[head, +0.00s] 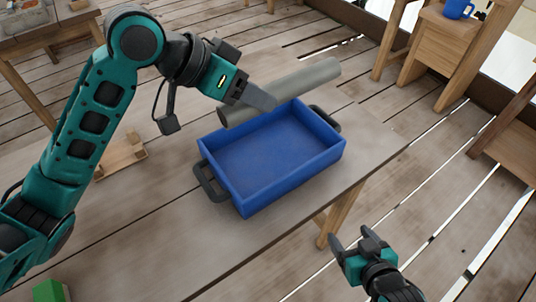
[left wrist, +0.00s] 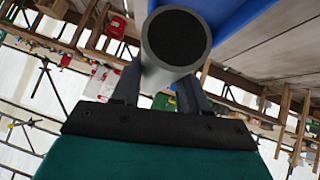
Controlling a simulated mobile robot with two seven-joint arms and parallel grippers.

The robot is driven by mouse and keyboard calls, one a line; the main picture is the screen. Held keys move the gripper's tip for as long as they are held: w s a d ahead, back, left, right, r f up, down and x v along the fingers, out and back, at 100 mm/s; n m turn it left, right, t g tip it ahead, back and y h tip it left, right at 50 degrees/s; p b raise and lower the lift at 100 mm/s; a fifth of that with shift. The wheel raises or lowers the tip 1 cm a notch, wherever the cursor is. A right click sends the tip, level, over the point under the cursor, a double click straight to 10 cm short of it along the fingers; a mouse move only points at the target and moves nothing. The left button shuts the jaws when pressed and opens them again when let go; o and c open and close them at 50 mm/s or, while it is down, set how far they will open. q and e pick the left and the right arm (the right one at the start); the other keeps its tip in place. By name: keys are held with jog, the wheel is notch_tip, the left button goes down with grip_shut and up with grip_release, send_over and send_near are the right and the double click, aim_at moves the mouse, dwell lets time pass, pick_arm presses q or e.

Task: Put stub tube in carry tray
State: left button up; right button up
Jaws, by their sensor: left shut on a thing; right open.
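The stub tube, a grey cylinder (head: 300,84), is held by my left gripper (head: 262,97) near its left end. It hangs over the far edge of the carry tray, lying slantwise with its other end to the upper right. The carry tray (head: 243,205) is a blue open box with black handles, and its floor is bare. In the left wrist view the tube's round dark end (left wrist: 179,42) sits between the fingers, with the blue tray (left wrist: 240,14) behind it. My right gripper (head: 353,243) is open and empty, right of the table's front edge.
A green block (head: 50,290) lies at the lower left. A wooden stand with a blue mug (head: 458,9) is at the upper right. Slatted floor lies around.

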pick_arm(q)
notch_tip(320, 180, down, 20)
jog(key=b, duration=0.3)
jog(key=shift+r, duration=0.25)
jog(key=shift+f, duration=0.1)
jog(key=o, duration=1.3)
jog(key=shift+f, duration=0.1)
jog(key=shift+a+r, duration=0.15)
jog(key=shift+r, duration=0.15)
jog(key=p+v, duration=0.1)
jog(key=v, duration=1)
jog(key=shift+s+a+r, duration=0.15)
jog(key=shift+a+r, duration=0.05)
jog(key=shift+r, duration=0.05)
